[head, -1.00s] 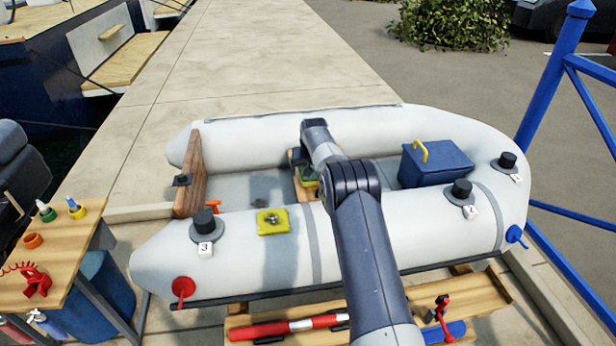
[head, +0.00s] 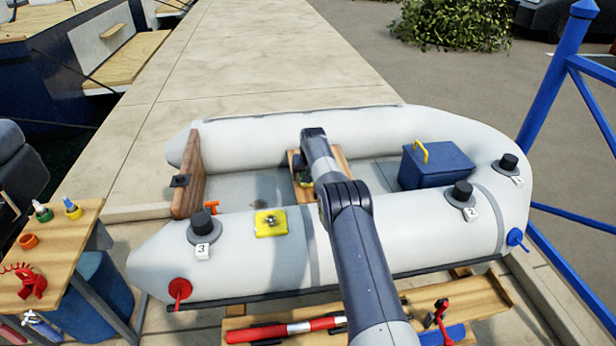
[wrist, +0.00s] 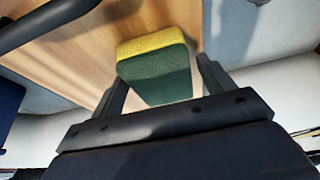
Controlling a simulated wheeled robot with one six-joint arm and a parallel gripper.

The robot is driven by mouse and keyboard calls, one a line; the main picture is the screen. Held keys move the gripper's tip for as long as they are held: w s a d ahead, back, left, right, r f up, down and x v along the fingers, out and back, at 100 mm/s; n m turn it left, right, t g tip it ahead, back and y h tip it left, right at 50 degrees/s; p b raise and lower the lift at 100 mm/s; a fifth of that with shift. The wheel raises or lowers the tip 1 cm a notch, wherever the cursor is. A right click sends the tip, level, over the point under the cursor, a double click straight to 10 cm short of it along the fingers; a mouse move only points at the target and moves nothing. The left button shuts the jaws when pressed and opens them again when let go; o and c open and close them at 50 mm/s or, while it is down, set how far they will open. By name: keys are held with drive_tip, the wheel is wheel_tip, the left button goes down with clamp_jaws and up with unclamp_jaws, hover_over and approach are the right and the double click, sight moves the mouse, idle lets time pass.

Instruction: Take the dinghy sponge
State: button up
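The dinghy sponge (wrist: 155,68) is a green block with a yellow layer. It lies on the wooden seat (wrist: 70,55) inside the grey inflatable dinghy. In the wrist view my gripper (wrist: 162,72) is open, with one finger on each side of the sponge. Narrow gaps seem to show between fingers and sponge, and I cannot tell whether either finger touches it. In the head view my arm reaches over the near tube to the seat (head: 334,160), and the arm hides most of the sponge. My gripper's fingertips are hidden there.
A blue box with a yellow handle (head: 436,166) stands right of the seat. A yellow pad (head: 271,223) with small metal parts lies on the near tube (head: 420,230), between black caps. A brown transom board (head: 188,175) stands at left. A wooden side table (head: 50,255) is at far left.

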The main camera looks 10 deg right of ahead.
drive_tip(key=c, duration=0.8)
wheel_tip(320, 180, up, 10)
drive_tip(key=shift+r+p, duration=0.1)
drive_tip(key=shift+p, duration=0.65)
drive_tip(key=o, duration=0.4)
drive_tip(key=shift+c, duration=0.2)
drive_tip(key=c, duration=0.3)
